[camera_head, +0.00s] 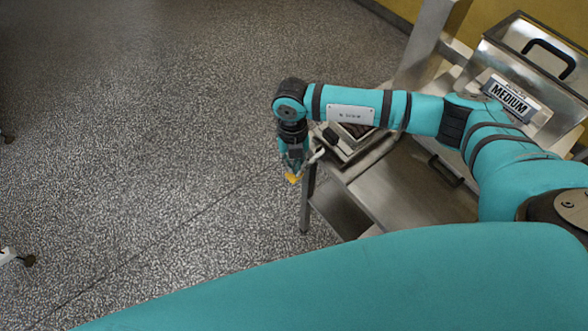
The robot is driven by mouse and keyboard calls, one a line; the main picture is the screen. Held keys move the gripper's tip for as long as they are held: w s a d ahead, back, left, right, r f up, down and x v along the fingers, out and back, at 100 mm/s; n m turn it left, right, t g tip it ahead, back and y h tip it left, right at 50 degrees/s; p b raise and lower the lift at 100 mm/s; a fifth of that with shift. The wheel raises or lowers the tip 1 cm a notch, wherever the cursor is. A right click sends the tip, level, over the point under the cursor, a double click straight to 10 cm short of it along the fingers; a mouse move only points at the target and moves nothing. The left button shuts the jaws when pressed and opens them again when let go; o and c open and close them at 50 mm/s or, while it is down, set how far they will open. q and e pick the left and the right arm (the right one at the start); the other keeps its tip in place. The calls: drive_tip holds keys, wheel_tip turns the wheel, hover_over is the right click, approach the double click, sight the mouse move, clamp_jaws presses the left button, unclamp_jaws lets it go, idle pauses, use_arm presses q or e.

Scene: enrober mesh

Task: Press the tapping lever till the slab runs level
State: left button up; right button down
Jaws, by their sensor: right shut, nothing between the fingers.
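My right gripper (292,178) points down at the left end of the steel machine, over the floor side. Its yellow fingertips are shut and empty. A short pale rod (318,154), which may be the tapping lever, sticks out beside the gripper; I cannot tell whether they touch. A black knob (331,137) shows just above it. A dark brown surface (357,131), perhaps the slab on its mesh, shows in a steel frame below my right forearm. The forearm hides much of it, so I cannot tell whether it is level. My left gripper is not in view.
The steel machine (415,190) fills the right side, with a leg (306,200) near my gripper. A "MEDIUM" sign (511,96) stands by a lidded box with a black handle (549,52). Casters show at the left edge. The speckled floor (150,130) is mostly clear.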

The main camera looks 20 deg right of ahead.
drive_tip(key=w, duration=0.1)
drive_tip(key=w+b, duration=0.1)
drive_tip(key=w+r, duration=0.1)
drive_tip(key=shift+d, duration=0.25)
drive_tip(key=shift+r, duration=0.1)
wheel_tip(320, 180, up, 12)
drive_tip(key=w, duration=0.1)
drive_tip(key=shift+w, duration=0.15)
drive_tip(key=shift+d, duration=0.1)
idle(1.4)
